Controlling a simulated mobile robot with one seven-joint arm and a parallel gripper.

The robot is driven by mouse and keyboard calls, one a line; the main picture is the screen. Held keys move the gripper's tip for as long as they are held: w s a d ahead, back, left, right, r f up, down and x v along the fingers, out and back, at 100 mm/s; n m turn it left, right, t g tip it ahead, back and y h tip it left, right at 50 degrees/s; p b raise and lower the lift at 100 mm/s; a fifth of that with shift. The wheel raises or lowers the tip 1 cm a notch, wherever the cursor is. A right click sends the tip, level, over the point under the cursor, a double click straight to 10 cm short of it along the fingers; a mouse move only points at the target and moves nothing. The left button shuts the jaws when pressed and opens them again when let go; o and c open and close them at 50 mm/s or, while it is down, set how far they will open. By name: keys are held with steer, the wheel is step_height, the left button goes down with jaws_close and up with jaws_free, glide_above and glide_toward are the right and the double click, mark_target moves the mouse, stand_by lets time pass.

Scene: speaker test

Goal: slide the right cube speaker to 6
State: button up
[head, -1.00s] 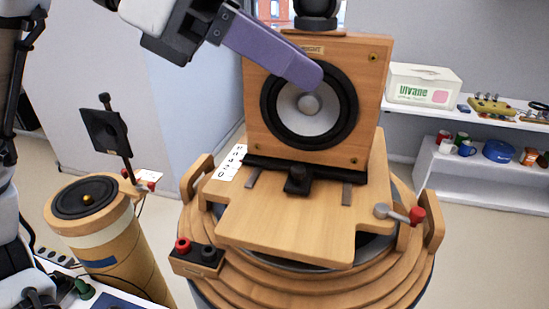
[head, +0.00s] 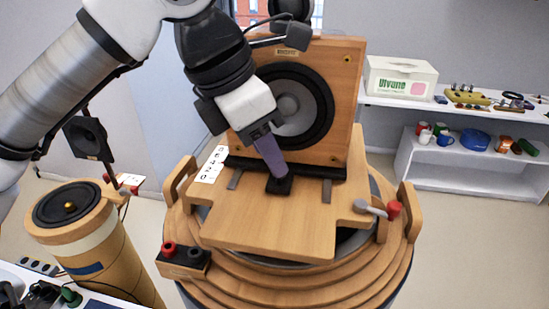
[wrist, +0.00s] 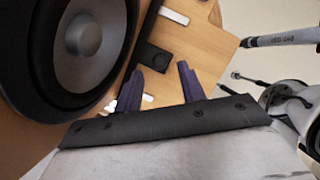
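The cube speaker (head: 338,139) is a light wooden box with a dark round cone. It stands upright at the back of a wooden board (head: 265,230) on a round stepped wooden stand. A black block (head: 281,185) sits at its front foot, between two grey slots. A white number scale (head: 212,164) lies left of the speaker; its digits are too small to read surely. My gripper (head: 274,177) points down in front of the speaker, fingertips close to the black block. In the wrist view the purple fingers (wrist: 160,74) are apart, with the block (wrist: 152,57) just beyond them; contact cannot be told.
A red-knobbed lever (head: 378,209) is at the board's right, and a terminal box (head: 184,261) at front left. Wooden handles (head: 411,212) rise from the stand's sides. A cylindrical speaker (head: 85,230) stands at left. Shelves (head: 462,165) with cups and boxes are at right.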

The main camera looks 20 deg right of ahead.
steer(key=shift+x, duration=1.8)
jaws_close()
steer(key=shift+d, duration=0.1)
